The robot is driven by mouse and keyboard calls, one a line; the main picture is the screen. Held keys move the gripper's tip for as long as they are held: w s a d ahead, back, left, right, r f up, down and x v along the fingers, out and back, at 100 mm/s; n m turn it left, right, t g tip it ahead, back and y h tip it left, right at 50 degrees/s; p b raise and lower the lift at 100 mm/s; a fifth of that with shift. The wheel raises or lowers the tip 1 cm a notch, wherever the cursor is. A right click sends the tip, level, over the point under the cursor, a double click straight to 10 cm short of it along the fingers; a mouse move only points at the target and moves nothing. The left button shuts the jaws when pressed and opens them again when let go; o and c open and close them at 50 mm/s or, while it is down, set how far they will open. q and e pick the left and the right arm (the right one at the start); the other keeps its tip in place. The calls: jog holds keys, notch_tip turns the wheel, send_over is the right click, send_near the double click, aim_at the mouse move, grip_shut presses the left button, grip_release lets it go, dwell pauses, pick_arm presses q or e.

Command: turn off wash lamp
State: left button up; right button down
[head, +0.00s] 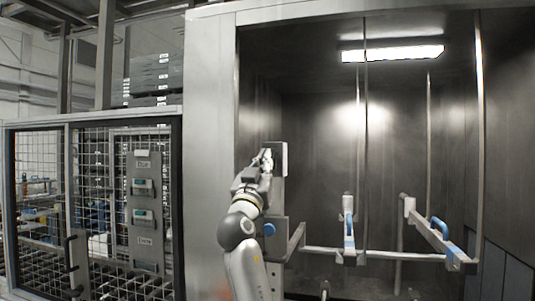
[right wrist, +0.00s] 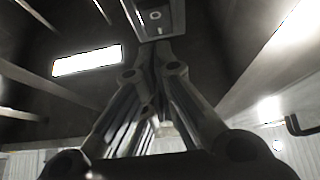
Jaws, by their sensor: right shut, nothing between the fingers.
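The wash lamp (head: 393,53) is a lit white strip at the top of the washer chamber. It also glows at the upper left of the right wrist view (right wrist: 87,61). A pale grey switch box (head: 281,157) is on the chamber's left side. In the right wrist view the switch box (right wrist: 158,15) shows a small round button or switch. My right gripper (head: 266,159) is shut and empty, with its fingertips (right wrist: 162,45) close to the box's lower edge. I cannot tell if they touch it. The gripper hides part of the box in the head view. My left gripper is out of view.
Vertical rails and horizontal bars with blue handles (head: 439,226) stand in the chamber to the right of my arm. A mesh fence (head: 40,180) with a grey control panel (head: 145,210) is at left. The middle of the chamber behind the bars looks empty.

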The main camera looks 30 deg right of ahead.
jog(key=shift+w+d+f+p, duration=0.2)
jog(key=shift+w+d+p, duration=0.1)
jog(key=shift+w+d, duration=0.2)
jog(key=shift+w+d+f+p, duration=0.15)
jog(key=shift+w+d+p, duration=0.15)
jog(key=shift+d, duration=0.2)
jog(key=shift+a, duration=0.1)
